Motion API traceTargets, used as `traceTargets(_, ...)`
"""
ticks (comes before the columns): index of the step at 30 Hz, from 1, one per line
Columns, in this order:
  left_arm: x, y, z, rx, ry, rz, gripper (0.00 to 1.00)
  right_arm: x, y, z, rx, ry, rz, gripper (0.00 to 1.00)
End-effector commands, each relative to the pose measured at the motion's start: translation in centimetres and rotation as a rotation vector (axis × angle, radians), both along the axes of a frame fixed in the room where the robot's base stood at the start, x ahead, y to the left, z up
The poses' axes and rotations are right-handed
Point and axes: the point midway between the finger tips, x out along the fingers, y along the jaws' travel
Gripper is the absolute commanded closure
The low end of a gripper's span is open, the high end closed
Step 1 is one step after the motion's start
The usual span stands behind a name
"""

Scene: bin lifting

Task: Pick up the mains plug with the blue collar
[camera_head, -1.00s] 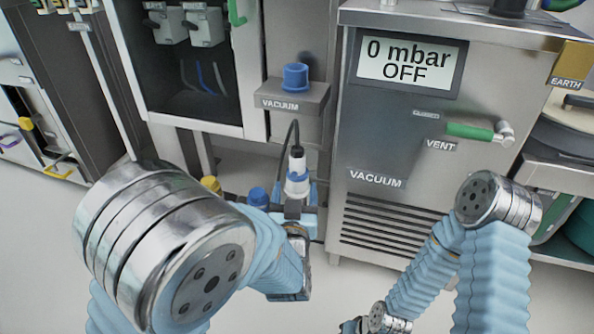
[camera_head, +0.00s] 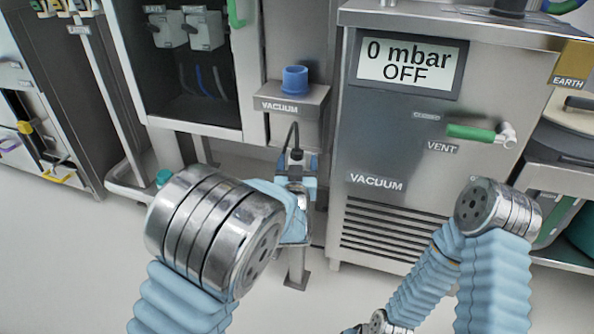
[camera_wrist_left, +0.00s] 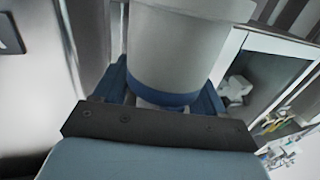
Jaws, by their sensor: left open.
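The mains plug (camera_head: 296,155) stands below the vacuum shelf in the head view, with its black cable running up. My left gripper (camera_head: 297,166) is there and hides most of it. In the left wrist view the plug (camera_wrist_left: 185,45) is a large pale cylinder with a blue collar (camera_wrist_left: 165,97) at its near end. The blue fingers of my left gripper (camera_wrist_left: 163,90) are open, one on each side of the collar. I cannot tell whether they touch it. My right arm shows at the lower right, but its gripper is out of view.
A shelf labelled VACUUM (camera_head: 280,105) with a blue cap (camera_head: 295,79) is just above the plug. The steel vacuum cabinet (camera_head: 400,155) stands close on the right. An open cabinet (camera_head: 195,85) is at the left. Floor (camera_head: 60,260) is clear at the lower left.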

Motion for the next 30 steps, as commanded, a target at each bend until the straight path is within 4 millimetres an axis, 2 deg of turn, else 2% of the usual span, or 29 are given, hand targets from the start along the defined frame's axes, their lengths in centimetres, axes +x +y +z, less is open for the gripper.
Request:
traceTargets(2, 0.0, 0.0, 0.0, 0.0, 0.0, 0.0, 0.32, 0.0, 0.0, 0.0, 0.0, 0.0, 0.0, 0.57)
traceTargets(12, 0.0, 0.0, 0.0, 0.0, 0.0, 0.0, 0.84, 0.0, 0.0, 0.0, 0.0, 0.0, 0.0, 0.57)
traceTargets(15, 0.0, 0.0, 0.0, -0.001, -0.001, 0.0, 0.96, 0.0, 0.0, 0.0, 0.0, 0.0, 0.0, 0.57)
traceTargets(23, 0.0, 0.0, 0.3, -0.001, -0.001, 0.0, 0.96, 0.0, 0.0, 0.1, 0.0, 0.0, 0.0, 0.57)
traceTargets(26, 0.0, 0.0, 1.0, -0.002, -0.001, 0.0, 0.96, 0.0, 0.0, 0.3, 0.0, 0.001, 0.0, 0.57)
traceTargets(30, 0.0, 0.0, 3.0, -0.004, -0.003, 0.001, 0.96, 0.0, 0.0, 1.0, 0.0, 0.002, 0.001, 0.57)
